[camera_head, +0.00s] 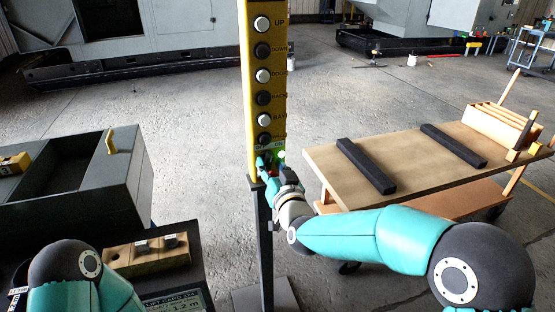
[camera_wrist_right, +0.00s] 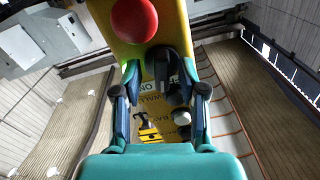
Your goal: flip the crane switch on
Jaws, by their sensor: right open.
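The yellow crane control box (camera_head: 243,60) stands upright on a dark post, with a column of round buttons and an ON label low on its face. My right gripper (camera_head: 268,165) is at the bottom of the box, by a green light (camera_head: 281,154), and covers the switch area in the head view. In the right wrist view the gripper (camera_wrist_right: 160,76) is open, its fingers on either side of a black switch knob (camera_wrist_right: 162,62). I cannot tell whether they touch it. A red round button (camera_wrist_right: 135,20) shows beyond it. My left gripper is out of view.
A wooden cart (camera_head: 410,160) with two dark bars stands to the right, near my right arm. A grey cabinet (camera_head: 85,195) and a wooden block with metal pieces (camera_head: 146,255) are at the left. Concrete floor is free behind the box.

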